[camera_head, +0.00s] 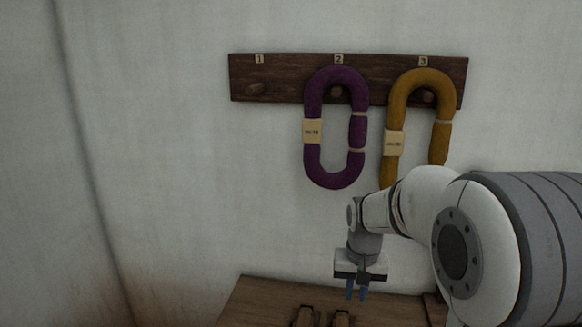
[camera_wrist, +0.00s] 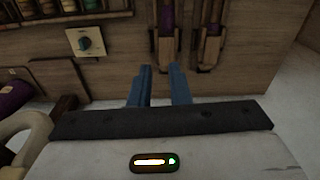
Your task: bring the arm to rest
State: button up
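My gripper (camera_head: 357,291) points down in front of the pale wall, above the wooden bench top (camera_head: 262,296). Its two blue fingers stand apart with nothing between them; the gap also shows in the wrist view (camera_wrist: 160,88). A purple hank (camera_head: 312,162) hangs on the peg marked 2 of the dark wooden rack (camera_head: 290,79). A mustard hank (camera_head: 399,100) hangs on the peg marked 3, its lower part hidden behind my arm. The peg marked 1 (camera_head: 256,89) is bare. My gripper is below the hanks and touches neither.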

jog(key=s+r+t+p, duration=0.1)
jog(key=s+r+p, duration=0.3)
jog(key=s, duration=0.6)
jog(key=s+r+n+p, duration=0.1)
jog(key=s+r+p, duration=0.3)
jog(key=s+r, duration=0.4)
jog(key=shift+s+r+n+t, duration=0.2)
jog(key=shift+s+n+t, duration=0.15)
jog(key=shift+s, duration=0.55)
